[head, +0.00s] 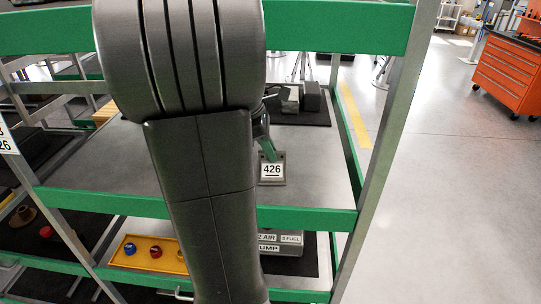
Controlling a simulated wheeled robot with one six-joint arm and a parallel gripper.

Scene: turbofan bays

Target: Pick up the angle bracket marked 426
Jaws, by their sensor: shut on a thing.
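The angle bracket marked 426 (272,181) is a small dark grey plate with a white label. It shows just right of my arm, over the front part of the grey middle shelf (315,185). My gripper (268,153) has teal fingers that reach down to the top of the bracket and are shut on it. My large grey arm hides the rest of the gripper and the left part of the bracket's surroundings. I cannot tell whether the bracket touches the shelf or hangs just above it.
Dark grey parts (300,98) lie on a black mat behind the bracket. Green rails (310,219) and grey posts frame the rack. The lower shelf holds a yellow tray (130,262) and a labelled pump box (285,247). An orange tool cabinet (507,72) stands right; floor between is clear.

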